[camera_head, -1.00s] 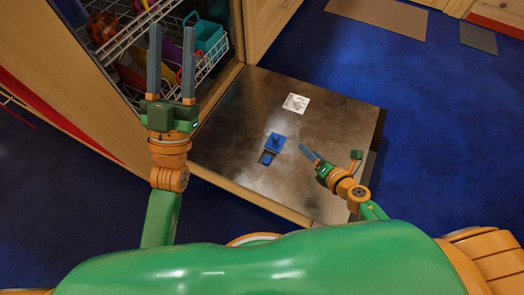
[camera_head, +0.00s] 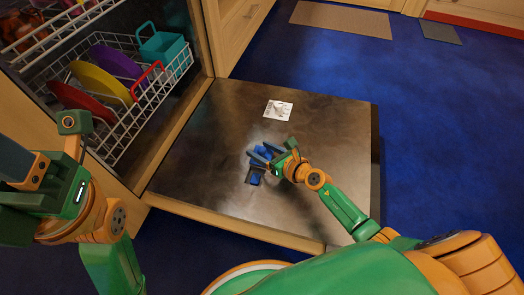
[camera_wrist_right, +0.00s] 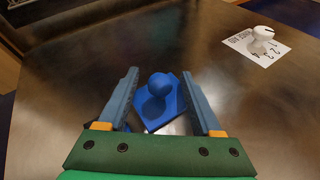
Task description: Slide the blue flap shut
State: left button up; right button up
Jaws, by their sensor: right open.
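The blue flap (camera_head: 264,152) lies on the inner face of the lowered dishwasher door (camera_head: 205,170). In the right wrist view the flap (camera_wrist_right: 165,115) is a blue plate with a round knob on top. A dark recess (camera_head: 254,178) shows beside the flap, at its near side in the head view. My right gripper (camera_head: 262,157) is open, and its fingers are low over the door, one on each side of the knob. I cannot tell whether they touch it. My left gripper (camera_head: 45,195) is at the left edge, and its fingertips are not clear.
A white printed card (camera_head: 278,110) with a white knob lies farther back on the door. The dishwasher rack (camera_head: 150,105), holding coloured plates and a teal container (camera_head: 163,48), is at the left. Blue floor (camera_head: 430,130) is free at the right.

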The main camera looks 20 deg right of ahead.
grip_shut()
dwell(1.3)
